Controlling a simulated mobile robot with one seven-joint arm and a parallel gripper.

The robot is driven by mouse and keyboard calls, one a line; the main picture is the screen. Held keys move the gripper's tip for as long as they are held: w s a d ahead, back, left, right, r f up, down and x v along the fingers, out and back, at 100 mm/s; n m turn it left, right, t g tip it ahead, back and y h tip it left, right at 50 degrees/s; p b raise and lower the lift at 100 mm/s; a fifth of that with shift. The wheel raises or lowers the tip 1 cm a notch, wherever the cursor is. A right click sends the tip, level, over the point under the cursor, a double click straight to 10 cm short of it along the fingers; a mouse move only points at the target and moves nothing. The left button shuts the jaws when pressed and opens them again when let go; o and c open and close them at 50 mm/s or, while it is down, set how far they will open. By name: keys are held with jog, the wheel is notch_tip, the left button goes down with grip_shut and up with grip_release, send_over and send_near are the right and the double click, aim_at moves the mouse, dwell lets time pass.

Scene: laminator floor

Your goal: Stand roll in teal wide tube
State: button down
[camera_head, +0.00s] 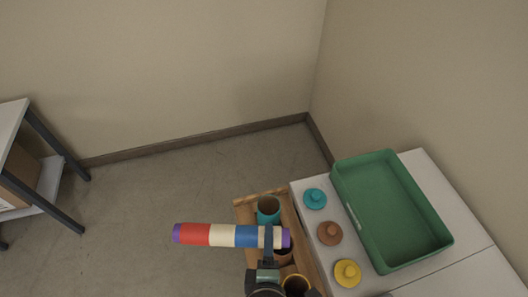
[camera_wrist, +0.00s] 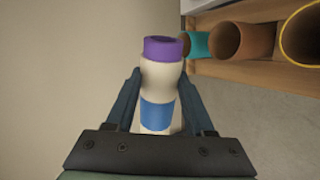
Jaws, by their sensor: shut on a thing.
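The roll (camera_head: 222,236) is a long tube with purple ends and red, cream and blue bands. My gripper (camera_head: 268,240) is shut on it near its right end, and the roll lies about level, pointing left in the head view. In the wrist view the roll (camera_wrist: 160,85) sits between the two fingers (camera_wrist: 160,100), its purple end facing away from the palm. The teal wide tube (camera_head: 268,209) stands in a wooden rack, just behind the roll. In the wrist view the teal tube (camera_wrist: 197,45) is right of the roll's purple end, apart from it. Its inside is mostly hidden.
The wooden rack (camera_head: 244,216) also holds a brown tube (camera_wrist: 243,40) and a yellow-rimmed tube (camera_head: 296,284). On the white table right of it lie teal (camera_head: 315,198), brown (camera_head: 329,233) and yellow (camera_head: 347,273) lids and a green tray (camera_head: 436,245). A shelf (camera_head: 47,180) stands left.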

jog(key=shift+w+f+b, duration=0.15)
jog(key=shift+f+b, duration=0.45)
jog(key=shift+f, duration=0.25)
jog(key=shift+n+h, duration=0.7)
jog(key=shift+n, duration=0.2)
jog(key=w, duration=0.1)
jog(key=w+d+r, duration=0.1)
jog(key=w, duration=0.1)
jog(key=shift+w+d+r, duration=0.25)
jog(key=shift+w+d, duration=0.05)
jog(key=w+a+r+n+t+h+p, duration=0.15)
jog(key=w+r+n+t+p, duration=0.35)
jog(key=w+r+n+p, duration=0.7)
notch_tip(320, 180, down, 25)
jog(key=s+n+b, duration=0.1)
jog(key=n+b, duration=0.1)
jog(key=b, duration=2.7)
jog(key=shift+a+r, duration=0.2)
jog(key=shift+s, duration=0.1)
grip_release()
